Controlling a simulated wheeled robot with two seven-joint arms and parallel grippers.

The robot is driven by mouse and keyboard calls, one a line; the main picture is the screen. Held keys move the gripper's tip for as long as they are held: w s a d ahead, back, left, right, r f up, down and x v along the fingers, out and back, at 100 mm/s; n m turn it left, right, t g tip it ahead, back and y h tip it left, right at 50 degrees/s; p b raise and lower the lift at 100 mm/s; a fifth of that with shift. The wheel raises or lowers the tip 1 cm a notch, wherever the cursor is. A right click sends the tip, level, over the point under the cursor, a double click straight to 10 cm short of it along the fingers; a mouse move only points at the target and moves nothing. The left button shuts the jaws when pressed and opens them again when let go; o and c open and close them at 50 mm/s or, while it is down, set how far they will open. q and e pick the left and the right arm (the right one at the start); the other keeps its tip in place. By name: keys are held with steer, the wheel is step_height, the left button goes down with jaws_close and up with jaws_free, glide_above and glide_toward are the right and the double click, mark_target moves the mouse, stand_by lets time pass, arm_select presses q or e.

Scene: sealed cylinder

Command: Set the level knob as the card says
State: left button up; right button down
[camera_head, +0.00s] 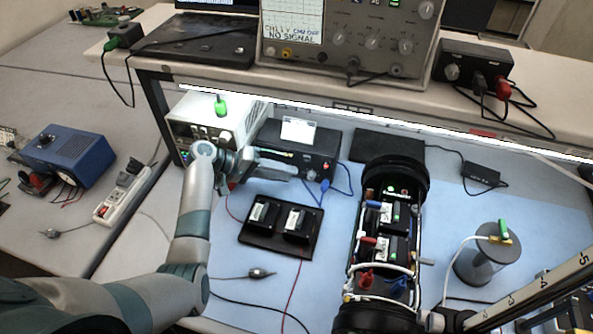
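A black box (318,148) stands on the blue mat under the shelf. A small white card (298,129) stands upright on top of it; its writing is too small to read. A small round knob (311,175) shows low on the box's front, with a red light above it to the right. My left gripper (285,166) is in front of the left part of this box, its fingers pointing right toward the knob. Whether it touches the box or how far its fingers are apart is unclear. It hides part of the front panel. My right gripper is not in view.
A white power supply (212,122) stands left of the box. A black tray (279,226) with two dark modules lies in front. An opened black cylinder (391,178) with electronics stands to the right, beyond it a grey spool (485,260). Loose cables cross the blue mat.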

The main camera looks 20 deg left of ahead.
arm_select(q)
steer(key=v, duration=1.1)
stand_by(0.3)
